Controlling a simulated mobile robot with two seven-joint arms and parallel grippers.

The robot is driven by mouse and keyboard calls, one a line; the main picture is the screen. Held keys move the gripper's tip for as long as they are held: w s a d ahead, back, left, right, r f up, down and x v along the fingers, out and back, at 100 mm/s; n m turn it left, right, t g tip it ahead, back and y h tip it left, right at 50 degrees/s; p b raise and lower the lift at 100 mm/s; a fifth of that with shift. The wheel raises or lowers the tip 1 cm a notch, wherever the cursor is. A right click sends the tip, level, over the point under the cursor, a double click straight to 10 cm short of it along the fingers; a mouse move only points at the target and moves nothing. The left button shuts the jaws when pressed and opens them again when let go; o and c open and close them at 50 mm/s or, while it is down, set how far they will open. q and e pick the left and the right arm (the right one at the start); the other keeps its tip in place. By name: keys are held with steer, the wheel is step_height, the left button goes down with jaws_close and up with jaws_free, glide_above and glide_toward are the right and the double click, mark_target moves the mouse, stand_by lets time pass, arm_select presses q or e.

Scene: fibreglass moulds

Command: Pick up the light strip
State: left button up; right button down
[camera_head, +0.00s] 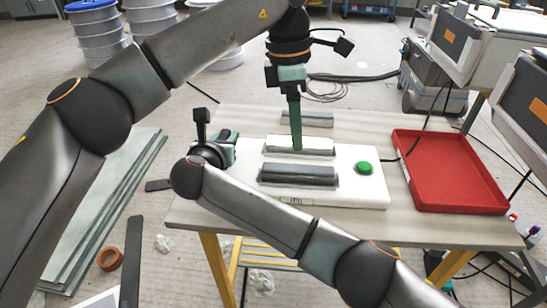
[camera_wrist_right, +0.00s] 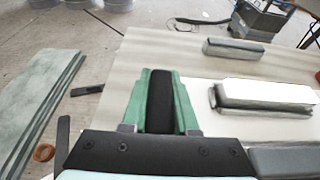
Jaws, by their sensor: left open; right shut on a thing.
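A strip with a bright white top (camera_head: 318,147) lies on the white board (camera_head: 345,195); it also shows in the right wrist view (camera_wrist_right: 270,92). My left gripper (camera_head: 297,148) points down over this strip in the head view, open and empty. The wrist view shows no finger touching the strip, so the left gripper seems to be above it. My right gripper (camera_head: 222,150) is beside the board's left end. In the wrist view its green fingers (camera_wrist_right: 160,100) are shut on a dark strip-like piece (camera_wrist_right: 159,105), whose far end shows between them.
A grey strip (camera_head: 298,176) lies nearer on the board, with a green button (camera_head: 364,168) to its right. Another grey strip (camera_head: 307,119) lies on the table (camera_head: 240,120) behind the board. A red tray (camera_head: 455,175) at the right is empty.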

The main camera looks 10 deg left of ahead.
arm_select(q)
steer(key=a+r+m+h, duration=0.1)
steer(key=a+h, duration=0.2)
steer(key=a, duration=0.1)
glide_toward(298, 167)
steer(key=shift+s+d+f, duration=0.2)
steer(key=shift+f, duration=0.35)
steer(key=shift+s+d+f, duration=0.15)
steer(key=shift+s+f, duration=0.05)
steer(key=shift+f, duration=0.35)
steer(key=shift+w+x, duration=0.15)
steer(key=shift+x, duration=1.45)
steer(key=shift+w+x, duration=0.15)
steer(key=shift+x, duration=1.4)
steer(key=shift+d, duration=0.1)
jaws_close()
steer(key=shift+r, duration=0.1)
